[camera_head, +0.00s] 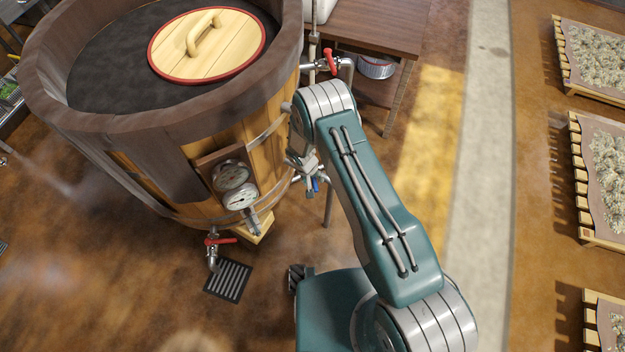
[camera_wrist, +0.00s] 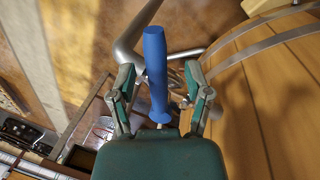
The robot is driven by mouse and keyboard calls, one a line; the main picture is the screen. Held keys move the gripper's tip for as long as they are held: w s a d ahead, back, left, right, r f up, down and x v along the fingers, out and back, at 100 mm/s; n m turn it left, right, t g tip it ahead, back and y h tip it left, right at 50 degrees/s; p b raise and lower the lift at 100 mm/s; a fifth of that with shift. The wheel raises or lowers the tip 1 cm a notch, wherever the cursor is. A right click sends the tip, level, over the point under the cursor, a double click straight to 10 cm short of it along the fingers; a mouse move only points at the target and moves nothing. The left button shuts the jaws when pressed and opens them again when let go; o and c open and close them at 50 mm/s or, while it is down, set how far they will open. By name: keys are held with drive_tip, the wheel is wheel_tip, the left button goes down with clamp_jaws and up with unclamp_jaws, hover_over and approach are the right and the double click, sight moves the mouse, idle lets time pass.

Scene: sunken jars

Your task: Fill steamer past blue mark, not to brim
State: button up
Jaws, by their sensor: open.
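The steamer is a large wooden tub (camera_head: 130,125) at the upper left in the head view. Its inside is dark, and I cannot make out a water level or a blue mark. A blue valve handle (camera_wrist: 156,75) stands upright in the wrist view, by a metal pipe. It also shows small in the head view (camera_head: 315,185), beside the tub's right side. My gripper (camera_wrist: 160,75) is open, with one finger on each side of the blue handle. I see gaps between the fingers and the handle. In the head view my arm mostly hides the gripper.
A round wooden lid (camera_head: 207,45) with a red rim lies over the tub's dark top. Two dials (camera_head: 237,185) are on its front. Red-handled valves are at the upper pipe (camera_head: 330,62) and low outlet (camera_head: 220,241), above a floor grate (camera_head: 228,280). A wooden table (camera_head: 375,28) stands behind.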

drive_tip(key=shift+d, duration=0.3)
drive_tip(key=shift+a, duration=0.15)
clamp_jaws()
drive_tip(key=shift+a, duration=0.15)
drive_tip(key=shift+w+a+m+g, duration=0.2)
drive_tip(key=shift+a+m, duration=0.5)
drive_tip(key=shift+m, duration=0.55)
drive_tip(key=shift+w+a+m+g, duration=0.1)
drive_tip(key=shift+a+m+g, duration=0.1)
drive_tip(key=shift+a+m, duration=0.8)
drive_tip(key=shift+w+a+m+g, duration=0.2)
drive_tip(key=shift+a+m, duration=0.25)
drive_tip(key=shift+m, duration=1)
unclamp_jaws()
drive_tip(key=shift+a, duration=0.1)
